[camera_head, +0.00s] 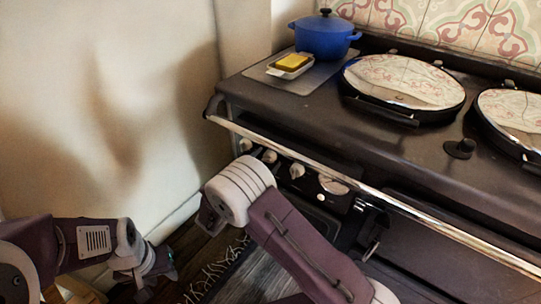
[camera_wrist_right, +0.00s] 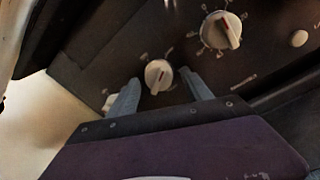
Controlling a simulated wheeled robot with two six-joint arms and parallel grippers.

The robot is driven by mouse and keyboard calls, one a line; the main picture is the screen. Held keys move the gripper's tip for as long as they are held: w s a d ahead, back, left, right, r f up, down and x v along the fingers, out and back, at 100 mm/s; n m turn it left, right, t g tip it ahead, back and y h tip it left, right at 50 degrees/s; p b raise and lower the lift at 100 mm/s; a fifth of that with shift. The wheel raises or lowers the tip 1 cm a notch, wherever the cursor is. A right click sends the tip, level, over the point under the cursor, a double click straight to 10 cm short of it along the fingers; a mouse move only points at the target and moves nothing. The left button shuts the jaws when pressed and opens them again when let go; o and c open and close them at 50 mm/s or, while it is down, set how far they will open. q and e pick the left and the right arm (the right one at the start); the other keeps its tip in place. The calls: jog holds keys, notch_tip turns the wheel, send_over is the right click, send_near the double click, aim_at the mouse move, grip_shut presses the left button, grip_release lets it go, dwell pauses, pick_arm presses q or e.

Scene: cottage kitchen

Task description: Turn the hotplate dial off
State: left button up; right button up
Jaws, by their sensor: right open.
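A white dial (camera_wrist_right: 158,76) with a red mark sits on the dark stove front, between the two open fingers of my right gripper (camera_wrist_right: 160,88) in the right wrist view. Whether the fingers touch it cannot be told. A second white dial (camera_wrist_right: 222,30) with markings around it is up and right of it. In the head view, several white knobs (camera_head: 297,171) line the stove's front panel; which one is between the fingers is unclear. My right gripper cannot be made out there. My left gripper (camera_head: 152,268) is low at the left, away from the stove; its jaws are unclear.
A chrome rail (camera_head: 400,204) runs along the front of the stove (camera_head: 290,107), above the knobs. Two round lids (camera_head: 404,82), a blue pot (camera_head: 325,36) and a butter dish (camera_head: 290,65) are on top. A pale wall (camera_head: 100,100) stands at left.

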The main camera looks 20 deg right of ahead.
jog(key=shift+s+a+r, duration=0.15)
grip_shut()
jog(key=shift+r+n+p, duration=0.2)
jog(key=shift+n+p, duration=0.3)
jog(key=shift+p, duration=0.45)
jog(key=n+p, duration=0.4)
jog(key=p, duration=0.1)
jog(key=shift+r, duration=0.1)
jog(key=n+p, duration=0.2)
jog(key=n, duration=0.1)
jog(key=shift+g+p, duration=0.3)
jog(key=shift+p, duration=0.05)
jog(key=shift+f+n+p, duration=0.25)
jog(key=shift+n+p, duration=0.65)
jog(key=shift+n, duration=0.8)
jog(key=shift+s, duration=0.1)
